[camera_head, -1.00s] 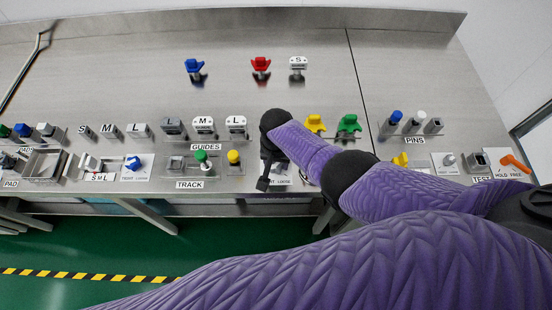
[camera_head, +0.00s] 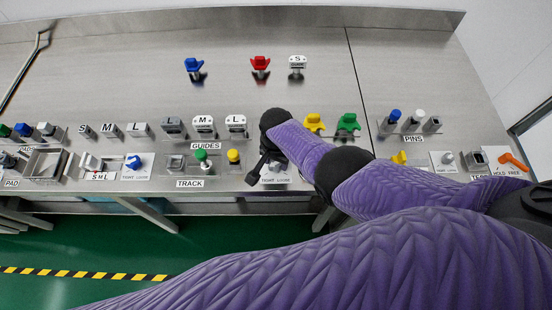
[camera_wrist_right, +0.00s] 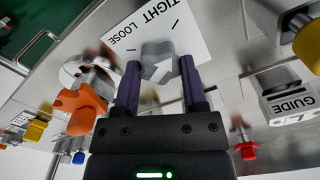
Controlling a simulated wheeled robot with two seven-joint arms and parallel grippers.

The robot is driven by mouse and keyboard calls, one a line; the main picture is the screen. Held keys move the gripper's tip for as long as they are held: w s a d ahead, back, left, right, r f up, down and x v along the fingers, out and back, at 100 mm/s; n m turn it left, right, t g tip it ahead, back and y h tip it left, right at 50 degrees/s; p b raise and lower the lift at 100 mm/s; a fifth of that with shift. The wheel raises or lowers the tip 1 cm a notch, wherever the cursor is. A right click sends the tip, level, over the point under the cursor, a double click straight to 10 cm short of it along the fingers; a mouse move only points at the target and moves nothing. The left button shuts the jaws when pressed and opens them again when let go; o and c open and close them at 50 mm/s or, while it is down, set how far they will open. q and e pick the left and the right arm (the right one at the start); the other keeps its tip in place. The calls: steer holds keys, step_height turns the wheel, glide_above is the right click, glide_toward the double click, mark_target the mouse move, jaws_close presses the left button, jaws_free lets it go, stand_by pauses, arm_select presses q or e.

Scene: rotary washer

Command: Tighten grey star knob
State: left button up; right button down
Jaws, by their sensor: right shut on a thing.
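The grey star knob (camera_wrist_right: 158,60) with a white arrow sits over a white plate (camera_wrist_right: 190,30) marked TIGHT and LOOSE in the right wrist view. The arrow points to the upper right there. My right gripper (camera_wrist_right: 160,78) has one finger on each side of the knob and is shut on it. In the head view my right gripper (camera_head: 258,170) is at the front of the bench, beside the TIGHT LOOSE plate (camera_head: 278,180). The arm and gripper hide much of the knob there. My left gripper is not in view.
A yellow knob (camera_head: 233,156) and a green knob (camera_head: 200,156) stand left of the gripper. An orange handle (camera_head: 514,161) is far right. The middle of the bench top is open.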

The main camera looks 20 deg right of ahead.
mark_target(276, 163)
steer(key=c, duration=0.6)
jaws_free()
steer(key=shift+w+r, duration=0.1)
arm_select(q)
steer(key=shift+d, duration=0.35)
arm_select(e)
steer(key=o, duration=0.5)
steer(key=shift+c, duration=0.2)
arm_select(q)
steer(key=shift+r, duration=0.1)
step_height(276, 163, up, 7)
steer(key=p, duration=0.7)
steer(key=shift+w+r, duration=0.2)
arm_select(e)
step_height(276, 163, up, 10)
